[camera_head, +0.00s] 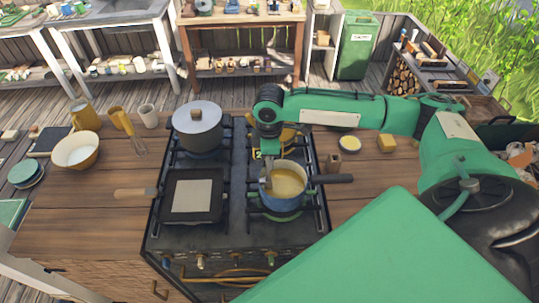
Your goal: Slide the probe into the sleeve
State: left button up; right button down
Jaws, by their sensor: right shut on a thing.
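My right arm comes in from the right, and its gripper (267,172) points down at the blue saucepan (283,205) on the front right of the stove. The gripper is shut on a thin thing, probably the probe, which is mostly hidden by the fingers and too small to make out. The fingertips are over the left part of the pan's yellow liquid; I cannot tell whether the thin thing touches it. A small brown block with a dark top (333,162) stands right of the stove; I cannot tell whether it is the sleeve. My left gripper is not in view.
A lidded pot (198,125) and a square dark pan (192,196) occupy the left burners. The saucepan's dark handle (332,179) sticks out right. A yellow-filled dish (349,144) and yellow block (387,143) lie on the right counter. A bowl (76,151) stands left. The front left counter is clear.

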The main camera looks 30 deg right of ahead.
jog(key=shift+f+b, duration=0.3)
jog(key=shift+f, duration=1.4)
jog(key=c, duration=1.1)
grip_release()
jog(key=shift+r, duration=0.3)
notch_tip(320, 180, up, 12)
jog(key=b, duration=0.4)
jog(key=shift+r, duration=0.6)
